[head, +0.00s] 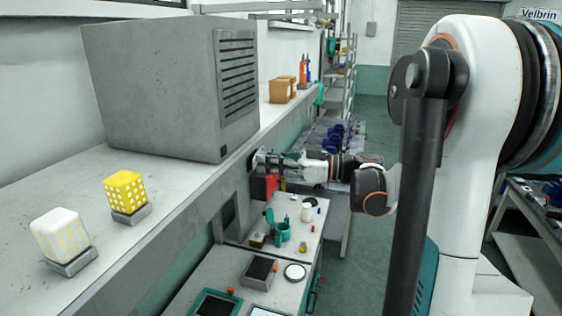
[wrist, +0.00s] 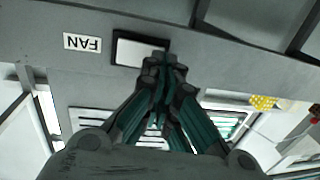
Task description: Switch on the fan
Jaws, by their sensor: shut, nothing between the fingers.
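In the wrist view a white label reading FAN (wrist: 82,42), upside down, is on a grey face. Beside it is a dark-framed switch with a pale rocker (wrist: 138,50). My gripper (wrist: 165,64) is shut and empty, its fingertips over the right end of the switch and hiding part of it. I cannot tell whether they touch it or which way the rocker is tilted. In the head view my gripper (head: 257,162) is at the front face of the grey shelf (head: 200,190); the switch and label are not visible there.
A large grey vented box (head: 160,90) stands on the shelf. A yellow lamp (head: 125,192), a white lamp (head: 60,236) and orange-brown boxes (head: 283,91) stand there too. Below is a bench (head: 300,235) with a teal cup (head: 282,231) and small devices.

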